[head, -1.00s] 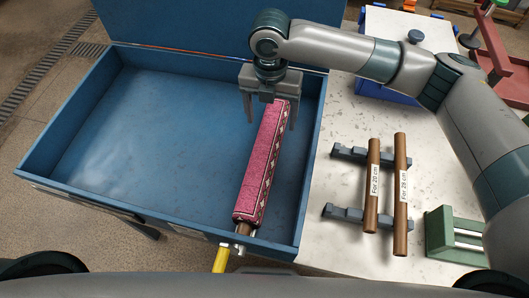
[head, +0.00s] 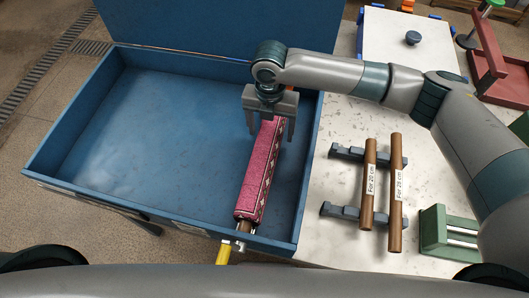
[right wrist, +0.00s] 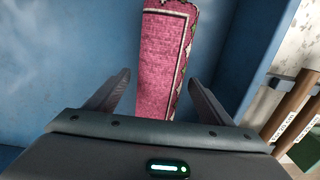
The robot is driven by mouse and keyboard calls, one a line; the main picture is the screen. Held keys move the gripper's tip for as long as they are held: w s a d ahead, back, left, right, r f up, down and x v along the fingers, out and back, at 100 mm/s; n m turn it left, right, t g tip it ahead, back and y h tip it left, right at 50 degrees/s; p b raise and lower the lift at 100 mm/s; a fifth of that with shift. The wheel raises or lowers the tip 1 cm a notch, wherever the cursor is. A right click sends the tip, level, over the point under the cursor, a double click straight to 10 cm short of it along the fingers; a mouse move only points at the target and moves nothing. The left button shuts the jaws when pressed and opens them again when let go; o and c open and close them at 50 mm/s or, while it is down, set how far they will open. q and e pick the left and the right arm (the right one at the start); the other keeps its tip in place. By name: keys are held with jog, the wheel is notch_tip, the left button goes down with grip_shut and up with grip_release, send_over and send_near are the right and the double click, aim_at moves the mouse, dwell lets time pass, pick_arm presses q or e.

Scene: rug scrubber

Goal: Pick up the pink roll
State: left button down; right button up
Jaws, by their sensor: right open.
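The pink roll (head: 260,172), a rolled rug with a white and dark patterned border, lies lengthwise in the right part of the blue open box (head: 150,135). A wooden rod end shows at its near end. My right gripper (head: 270,136) is open above the far end of the roll, with one finger to each side of it. In the right wrist view the roll (right wrist: 164,60) lies between the two spread fingers, and neither finger visibly touches it. My left gripper is not in view.
A yellow handle (head: 224,253) sticks out at the box's front edge. The box's left part is empty.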

dwell(0.4)
jog(key=c, duration=1.7)
notch_tip(320, 180, up, 9)
jog(key=b, duration=0.3)
jog(key=shift+w, duration=0.1)
jog(key=shift+r, duration=0.5)
